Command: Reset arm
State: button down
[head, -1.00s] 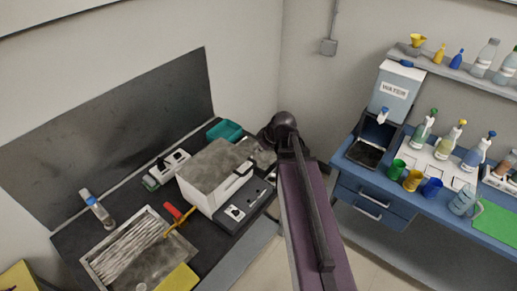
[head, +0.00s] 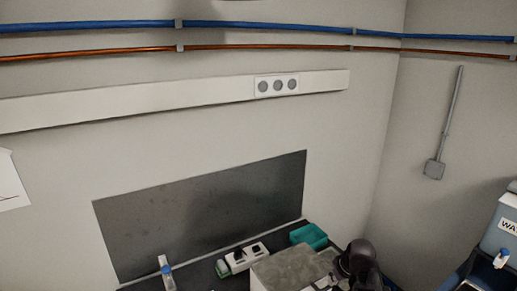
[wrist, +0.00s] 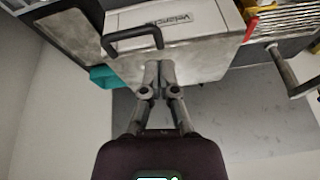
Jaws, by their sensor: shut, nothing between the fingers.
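My gripper (wrist: 157,92) is shut and empty in the wrist view. Its fingertips lie in front of the white machine (wrist: 200,35), which has a dark handle (wrist: 132,40) and lettering on its face. I cannot tell whether the fingers touch it. In the head view, my arm's dark end shows at the bottom, right of the machine's grey top (head: 292,268). The gripper fingers do not show there.
A teal tray (head: 309,236) and a white power strip (head: 243,257) lie behind the machine, with a blue-capped bottle (head: 166,272) to the left. A water dispenser (head: 503,235) stands at the right edge.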

jog(key=s+a+f+m+g+h+b, duration=0.2)
jog(key=s+a+f+m+g+b, duration=0.1)
jog(key=s+a+f, duration=0.3)
jog(key=shift+s+a+f+m+b, duration=0.25)
jog(key=shift+a+m+b, duration=0.45)
jog(key=shift+a, duration=0.25)
